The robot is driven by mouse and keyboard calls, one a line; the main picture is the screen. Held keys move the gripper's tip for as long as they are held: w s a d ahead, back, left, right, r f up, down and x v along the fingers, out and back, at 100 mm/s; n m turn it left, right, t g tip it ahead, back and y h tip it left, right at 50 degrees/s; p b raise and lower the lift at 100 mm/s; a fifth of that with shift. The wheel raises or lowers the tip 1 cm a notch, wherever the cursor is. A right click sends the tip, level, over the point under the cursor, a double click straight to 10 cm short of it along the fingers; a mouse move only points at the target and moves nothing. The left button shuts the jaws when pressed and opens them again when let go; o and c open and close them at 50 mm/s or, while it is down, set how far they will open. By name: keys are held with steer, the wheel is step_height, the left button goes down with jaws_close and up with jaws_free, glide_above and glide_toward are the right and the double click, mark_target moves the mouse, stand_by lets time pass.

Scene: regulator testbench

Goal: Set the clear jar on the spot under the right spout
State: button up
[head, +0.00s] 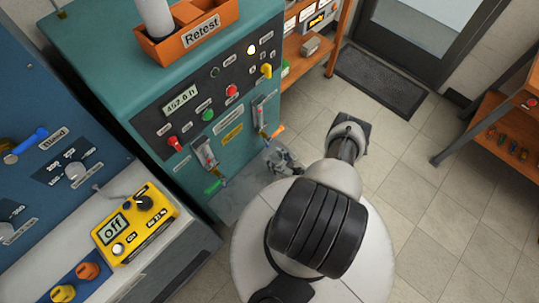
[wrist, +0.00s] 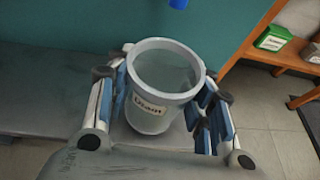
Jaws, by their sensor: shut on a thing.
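The clear jar (wrist: 160,85) is upright between my gripper's fingers in the wrist view, with a pale rim and a small label on its front. My gripper (wrist: 163,105) is shut on it, with blue pads at both sides. In the head view my gripper (head: 283,160) is by the right part of the teal machine (head: 200,110); I cannot make out the jar there. A blue spout tip (wrist: 178,3) shows at the top of the wrist view, beyond and above the jar. The spot itself is not visible. I cannot tell whether the jar touches the ledge.
The machine's grey ledge (wrist: 50,90) runs left of the jar. A yellow meter box (head: 135,222) is at the lower left. An orange shelf (wrist: 290,55) is at the right.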

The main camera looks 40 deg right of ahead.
mark_target(272, 156)
steer(key=shift+w, duration=0.7)
steer(key=w+b, duration=0.1)
steer(key=w, duration=0.2)
steer(key=shift+s+f+b, duration=0.1)
steer(key=shift+f+b, duration=0.25)
steer(key=shift+f, duration=0.3)
steer(key=shift+f, duration=0.2)
steer(key=o, duration=1.2)
